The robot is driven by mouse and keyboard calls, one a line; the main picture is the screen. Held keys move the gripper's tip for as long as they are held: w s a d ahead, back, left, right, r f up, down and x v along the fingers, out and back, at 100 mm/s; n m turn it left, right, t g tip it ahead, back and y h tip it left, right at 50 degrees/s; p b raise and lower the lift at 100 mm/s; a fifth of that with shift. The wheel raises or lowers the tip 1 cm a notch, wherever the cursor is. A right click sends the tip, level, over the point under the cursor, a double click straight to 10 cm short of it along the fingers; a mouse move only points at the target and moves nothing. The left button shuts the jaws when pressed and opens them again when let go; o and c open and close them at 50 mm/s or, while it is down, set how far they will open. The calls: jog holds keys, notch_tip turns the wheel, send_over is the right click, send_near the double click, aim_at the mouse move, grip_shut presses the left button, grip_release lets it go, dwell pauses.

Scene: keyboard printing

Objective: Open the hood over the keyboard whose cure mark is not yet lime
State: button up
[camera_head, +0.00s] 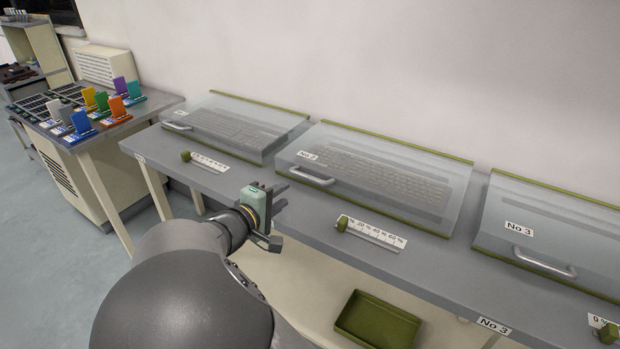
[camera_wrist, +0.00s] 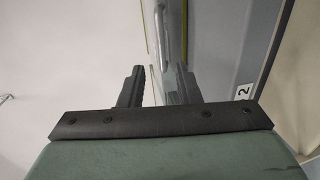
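Three clear hoods with olive edges stand in a row on a grey bench, all down: the left hood (camera_head: 258,116), the No 2 hood (camera_head: 400,160) and the No 3 hood (camera_head: 560,225). Each has a front bar handle: left (camera_head: 176,126), middle (camera_head: 311,177), right (camera_head: 543,264). Keyboards show dimly through the left and middle hoods; under the right one I cannot make one out clearly. No lime cure mark can be made out. My gripper (camera_head: 283,197) is in front of the bench, left of and below the middle handle. Its fingers (camera_wrist: 158,82) are apart and empty.
Percent scales with green knobs sit on the bench front (camera_head: 372,232), (camera_head: 205,160). An olive tray (camera_head: 378,320) lies below the bench. A side table (camera_head: 150,104) at left holds several coloured cards. The floor at left is clear.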

aim_at(308, 178)
jog(key=x, duration=1.3)
jog(key=shift+p, duration=0.3)
grip_shut()
